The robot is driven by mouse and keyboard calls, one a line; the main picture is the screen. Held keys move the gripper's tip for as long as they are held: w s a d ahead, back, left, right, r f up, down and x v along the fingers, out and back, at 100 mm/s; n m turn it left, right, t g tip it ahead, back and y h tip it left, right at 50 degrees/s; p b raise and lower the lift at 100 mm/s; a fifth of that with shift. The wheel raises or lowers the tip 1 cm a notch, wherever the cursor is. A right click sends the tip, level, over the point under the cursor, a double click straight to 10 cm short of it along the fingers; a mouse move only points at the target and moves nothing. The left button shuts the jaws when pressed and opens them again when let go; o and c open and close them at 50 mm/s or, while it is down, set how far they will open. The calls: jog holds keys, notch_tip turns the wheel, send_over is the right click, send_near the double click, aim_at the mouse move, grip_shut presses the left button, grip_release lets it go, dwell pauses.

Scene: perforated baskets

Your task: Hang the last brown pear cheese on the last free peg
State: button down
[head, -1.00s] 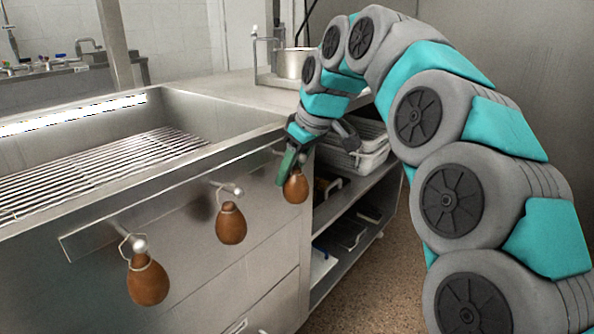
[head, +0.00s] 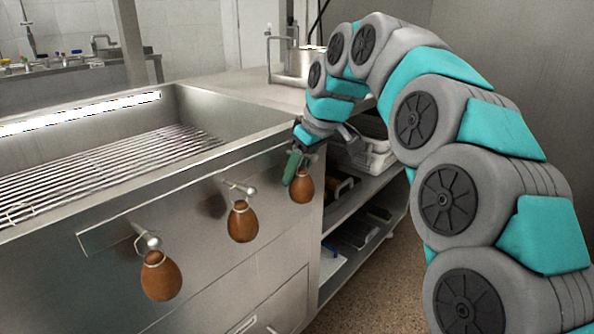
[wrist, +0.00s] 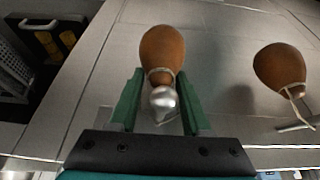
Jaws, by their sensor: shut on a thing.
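The brown pear cheese at the right (head: 305,187) hangs neck up at the right end of the steel front. My gripper (wrist: 160,78) is at its neck, with one green finger on each side; the jaws are shut on it. In the wrist view the cheese (wrist: 162,50) lies just beyond the fingertips, with a pale cord at its neck. A round metal peg knob (wrist: 163,98) sits between the fingers, in front of the cheese's top. Whether the cord loop is fully around this peg I cannot tell. In the head view my gripper hides this peg.
A second cheese (head: 242,223) hangs at the middle peg (head: 248,190), and a third (head: 160,278) at the left peg (head: 153,241). The middle one also shows in the wrist view (wrist: 278,68). A shelf with trays (head: 365,215) stands right of the pegs.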

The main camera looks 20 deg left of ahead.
jog(key=shift+c, duration=1.4)
grip_release()
jog(key=v, duration=0.7)
jog(key=shift+d+r, duration=0.25)
jog(key=shift+r, duration=0.05)
jog(key=s+d+f+m+g+h, duration=0.1)
jog(key=s+d+f+m, duration=0.3)
jog(key=s+d+f, duration=0.45)
jog(key=s+d+f+m+h, duration=0.2)
jog(key=s+d+f+m, duration=0.3)
jog(key=d, duration=0.7)
jog(key=s+d+f+m+g, duration=0.1)
jog(key=s+d+f, duration=0.2)
jog(key=s, duration=0.3)
jog(key=s+d+f+m+h, duration=0.1)
jog(key=s+d+f+m, duration=0.1)
jog(key=s+d+f, duration=0.2)
jog(key=s+d+f+m+g, duration=0.1)
jog(key=s+d+f, duration=0.3)
jog(key=s, duration=0.6)
notch_tip(320, 180, down, 2)
jog(key=shift+s+d+f+m+g, duration=0.15)
jog(key=shift+s+d+m+g, duration=0.1)
jog(key=shift+m+g, duration=0.05)
